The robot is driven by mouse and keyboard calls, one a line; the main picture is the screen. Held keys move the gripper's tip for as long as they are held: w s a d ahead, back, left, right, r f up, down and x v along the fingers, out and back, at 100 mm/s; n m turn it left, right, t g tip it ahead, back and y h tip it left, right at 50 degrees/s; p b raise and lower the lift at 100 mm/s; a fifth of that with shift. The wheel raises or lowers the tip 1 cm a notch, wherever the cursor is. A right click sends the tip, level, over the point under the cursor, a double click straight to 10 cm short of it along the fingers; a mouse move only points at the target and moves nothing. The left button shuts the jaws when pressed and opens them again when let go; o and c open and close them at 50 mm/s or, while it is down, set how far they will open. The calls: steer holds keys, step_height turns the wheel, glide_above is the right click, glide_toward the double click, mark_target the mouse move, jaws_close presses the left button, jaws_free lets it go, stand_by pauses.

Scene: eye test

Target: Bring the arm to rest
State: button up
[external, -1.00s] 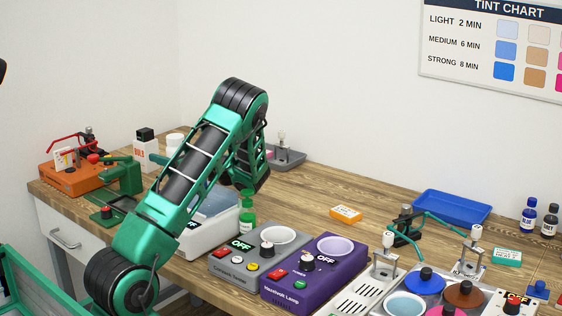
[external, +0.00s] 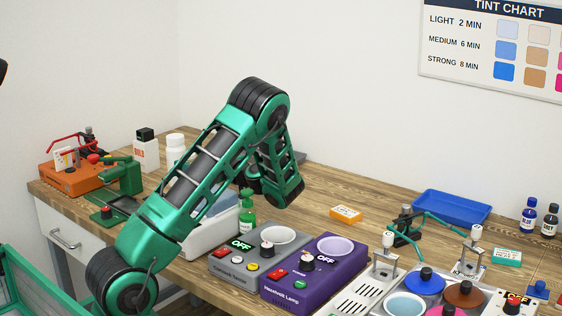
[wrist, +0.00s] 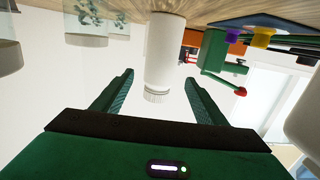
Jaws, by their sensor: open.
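My arm (external: 195,170) rises from the lower left to a high elbow, and its forearm (external: 272,155) folds down over the back of the bench. My gripper (wrist: 160,90) shows in the wrist view with its two dark green fingers wide apart and nothing held between them. In the external view the gripper is hidden behind my own arm. A white bottle with a ridged cap (wrist: 163,45) shows upside down in the wrist view, in line with the gap between the fingers and seemingly beyond them. It also stands on the bench in the external view (external: 176,143).
A green hand press (external: 124,178) and an orange box (external: 75,178) stand at the left. A grey tester (external: 232,262) and a purple lamp unit (external: 318,272) line the front. A blue tray (external: 450,208) lies back right. Bare wood (external: 345,190) shows right of my forearm.

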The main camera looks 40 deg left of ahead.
stand_by(0.3)
